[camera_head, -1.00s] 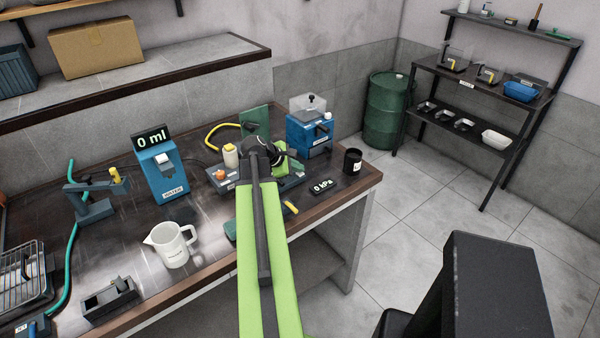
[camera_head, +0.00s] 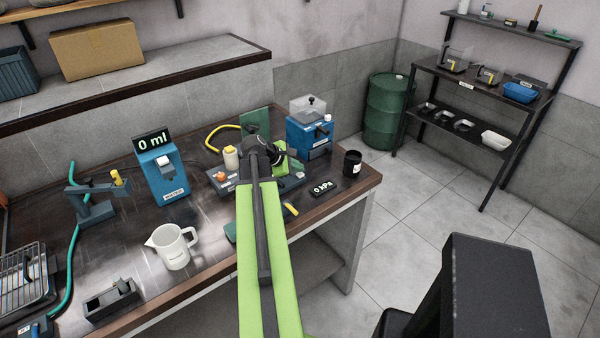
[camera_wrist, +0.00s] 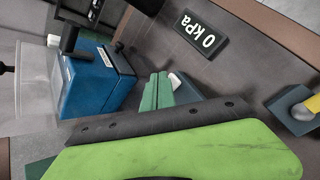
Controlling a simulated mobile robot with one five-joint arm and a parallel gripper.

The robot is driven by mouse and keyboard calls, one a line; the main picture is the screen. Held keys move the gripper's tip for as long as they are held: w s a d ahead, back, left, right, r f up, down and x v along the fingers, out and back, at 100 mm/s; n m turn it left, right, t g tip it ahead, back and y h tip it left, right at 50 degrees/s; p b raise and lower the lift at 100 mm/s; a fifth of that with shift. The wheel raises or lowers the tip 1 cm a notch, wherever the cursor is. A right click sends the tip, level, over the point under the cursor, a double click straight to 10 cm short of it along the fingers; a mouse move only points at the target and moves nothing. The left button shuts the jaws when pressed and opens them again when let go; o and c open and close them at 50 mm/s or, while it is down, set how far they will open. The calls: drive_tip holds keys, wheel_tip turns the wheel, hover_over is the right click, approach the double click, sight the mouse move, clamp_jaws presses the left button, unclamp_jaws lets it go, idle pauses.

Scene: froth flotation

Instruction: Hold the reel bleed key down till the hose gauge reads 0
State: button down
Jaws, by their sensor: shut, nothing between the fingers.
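The hose gauge (camera_head: 322,188) is a small black display on the bench near its right end and reads 0 kPa. It also shows in the wrist view (camera_wrist: 200,36), with the same reading. In the head view my arm hides much of this spot.
A blue machine (camera_head: 309,134) with a clear top stands behind my gripper. A black cup (camera_head: 352,163) is near the bench's right end. A white jug (camera_head: 172,247) and a blue water dispenser (camera_head: 163,172) reading 0 ml stand to the left. A yellow-handled item (camera_head: 291,209) lies near the front edge.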

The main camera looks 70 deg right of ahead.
sight(298, 174)
drive_tip(key=shift+r, duration=0.4)
wheel_tip(298, 174, up, 5)
drive_tip(key=p, duration=0.5)
idle(0.4)
